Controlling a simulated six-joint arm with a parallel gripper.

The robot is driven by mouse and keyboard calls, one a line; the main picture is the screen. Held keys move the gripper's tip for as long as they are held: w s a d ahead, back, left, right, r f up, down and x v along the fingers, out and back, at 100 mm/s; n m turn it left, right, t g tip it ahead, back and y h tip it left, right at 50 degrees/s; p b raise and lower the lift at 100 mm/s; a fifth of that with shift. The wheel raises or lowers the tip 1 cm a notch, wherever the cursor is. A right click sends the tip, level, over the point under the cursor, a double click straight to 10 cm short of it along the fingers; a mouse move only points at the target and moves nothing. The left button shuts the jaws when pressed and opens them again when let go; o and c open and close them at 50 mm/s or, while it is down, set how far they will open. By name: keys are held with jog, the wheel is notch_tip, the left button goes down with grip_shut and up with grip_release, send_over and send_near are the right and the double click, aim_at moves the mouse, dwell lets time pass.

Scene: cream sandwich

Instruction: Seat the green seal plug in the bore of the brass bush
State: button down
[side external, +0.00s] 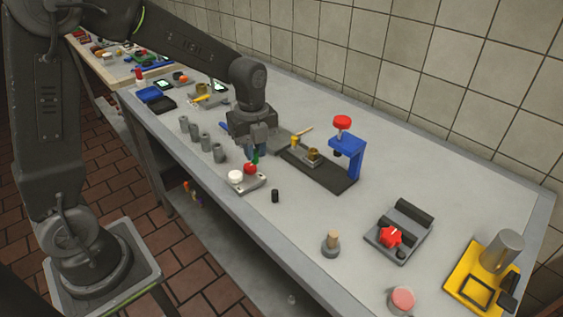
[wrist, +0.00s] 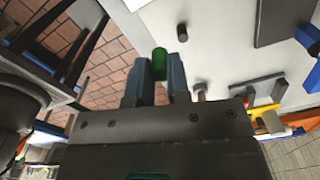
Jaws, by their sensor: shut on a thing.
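My gripper (side external: 256,155) is shut on the green seal plug (side external: 255,160), above the bench near a red cap and a white cap. In the wrist view the plug (wrist: 160,62) stands out between the two blue fingers (wrist: 157,78). The brass bush (side external: 313,153) sits in a grey block on a dark base plate (side external: 337,181), to the right of my gripper and apart from the plug. Its bore is too small to make out.
A blue press with a red knob (side external: 342,122) rises beside the bush. A small yellow piece (side external: 295,141) stands on its left. The white cap (side external: 235,176), red cap (side external: 250,169) and a black cylinder (side external: 275,196) are at the front. Grey cylinders (side external: 205,143) stand left.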

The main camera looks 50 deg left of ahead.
jog(key=w+a+r+m, duration=0.4)
jog(key=w+a, duration=0.5)
jog(key=w, duration=0.4)
jog(key=w+d+f, duration=0.2)
jog(key=d, duration=0.1)
jog(key=w+d+f, duration=0.2)
jog(key=d, duration=0.2)
jog(key=w+d+f, duration=0.2)
jog(key=d, duration=0.1)
jog(key=shift+d+f, duration=0.2)
jog(key=shift+f, duration=2.15)
jog(key=shift+f, duration=0.1)
jog(key=c, duration=1.1)
grip_release()
notch_tip(320, 180, up, 12)
jog(key=shift+r, duration=0.2)
